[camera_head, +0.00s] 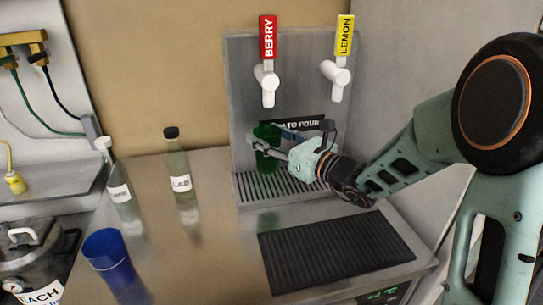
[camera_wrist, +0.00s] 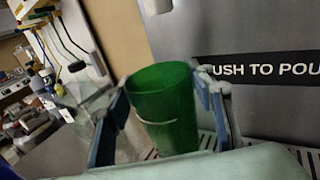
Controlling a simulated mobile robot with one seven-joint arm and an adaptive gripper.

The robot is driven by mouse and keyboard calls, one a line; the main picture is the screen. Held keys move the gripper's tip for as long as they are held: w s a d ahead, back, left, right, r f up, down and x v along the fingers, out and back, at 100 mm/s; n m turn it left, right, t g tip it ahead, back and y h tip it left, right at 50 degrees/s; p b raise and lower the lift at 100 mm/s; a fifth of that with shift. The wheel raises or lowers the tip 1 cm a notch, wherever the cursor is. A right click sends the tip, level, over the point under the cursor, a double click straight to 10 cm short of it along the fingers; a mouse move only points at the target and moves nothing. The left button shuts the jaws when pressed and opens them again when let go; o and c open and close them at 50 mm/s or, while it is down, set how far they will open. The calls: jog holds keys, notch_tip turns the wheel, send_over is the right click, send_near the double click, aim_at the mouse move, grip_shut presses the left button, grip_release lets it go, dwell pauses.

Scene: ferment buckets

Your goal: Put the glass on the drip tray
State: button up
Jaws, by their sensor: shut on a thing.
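A green glass (camera_head: 266,161) is upright at the drip tray (camera_head: 247,195), below the red-labelled BERRY tap (camera_head: 267,80). My gripper (camera_head: 268,147) reaches in from the right and is shut on the glass. In the wrist view the green glass (camera_wrist: 164,108) stands between the two fingers of my gripper (camera_wrist: 166,110). The slotted drip tray (camera_wrist: 208,141) shows beneath and behind it. I cannot tell whether the base of the glass touches the tray, as my gripper hides part of it.
The yellow-labelled LEMON tap (camera_head: 336,75) is to the right on the metal panel. A black ribbed mat (camera_head: 335,250) lies in front of the tray. Two labelled bottles (camera_head: 183,178) and a blue cup (camera_head: 108,258) stand to the left. The counter between is clear.

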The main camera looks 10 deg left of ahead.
jog(key=w+f, duration=0.1)
jog(key=w+f+b, duration=0.1)
jog(key=shift+w+a+f, duration=0.1)
jog(key=shift+a+f, duration=0.05)
jog(key=shift+f, duration=0.2)
jog(key=shift+w+f+b, duration=0.2)
jog(key=shift+f+b, duration=0.65)
jog(key=shift+f, duration=0.8)
jog(key=shift+f, duration=0.1)
jog(key=o, duration=1.7)
jog(key=shift+f, duration=0.1)
jog(key=shift+r, duration=0.2)
jog(key=shift+s+d, duration=0.15)
jog(key=shift+d, duration=0.1)
jog(key=v, duration=1.1)
jog(key=shift+s+d, duration=0.15)
jog(key=shift+s, duration=0.05)
